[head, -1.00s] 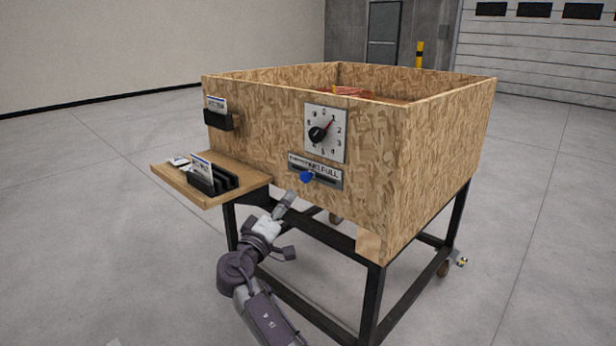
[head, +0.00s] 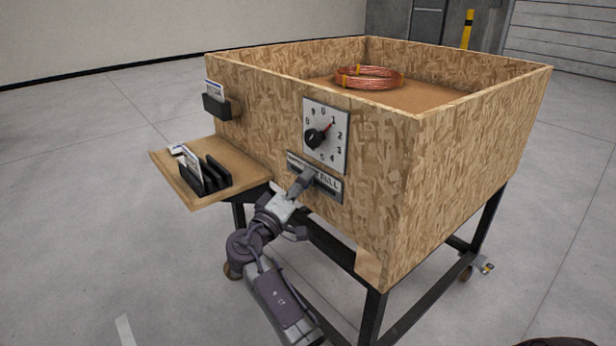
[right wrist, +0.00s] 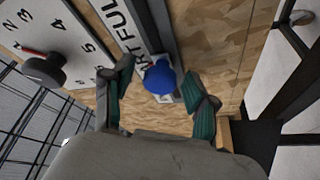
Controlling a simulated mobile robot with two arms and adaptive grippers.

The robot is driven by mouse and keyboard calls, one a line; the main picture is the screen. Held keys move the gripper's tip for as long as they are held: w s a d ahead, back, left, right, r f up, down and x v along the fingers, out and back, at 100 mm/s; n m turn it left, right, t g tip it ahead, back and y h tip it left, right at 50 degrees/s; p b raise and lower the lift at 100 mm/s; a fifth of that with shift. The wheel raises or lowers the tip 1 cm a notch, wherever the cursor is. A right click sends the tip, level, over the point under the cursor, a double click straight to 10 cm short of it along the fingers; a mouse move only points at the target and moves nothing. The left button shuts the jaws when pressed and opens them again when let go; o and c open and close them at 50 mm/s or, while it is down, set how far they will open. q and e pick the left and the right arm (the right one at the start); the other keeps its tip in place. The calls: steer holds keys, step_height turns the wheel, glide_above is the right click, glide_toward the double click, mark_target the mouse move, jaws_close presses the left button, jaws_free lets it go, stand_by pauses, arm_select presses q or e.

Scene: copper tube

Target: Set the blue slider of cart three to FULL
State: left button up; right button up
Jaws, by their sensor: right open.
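The blue slider (right wrist: 160,78) shows in the right wrist view as a round blue knob in its slot, below the FULL lettering (right wrist: 122,18) and away from that end. My right gripper (right wrist: 160,70) is open, with one finger on each side of the knob; I cannot tell if either touches it. In the head view, my right gripper (head: 303,183) is at the slider plate (head: 331,193) on the cart's front and hides the knob. FULL is at the plate's right end. My left gripper is not in view.
A dial (head: 325,135) with a black knob sits just above the plate. A side shelf (head: 235,168) with a black card rack (head: 208,177) juts out at left. A card holder (head: 216,106) hangs above it. Coiled copper tube (head: 369,78) lies in the wooden cart (head: 460,150).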

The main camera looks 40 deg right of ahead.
steer(key=shift+c, duration=0.4)
jaws_close()
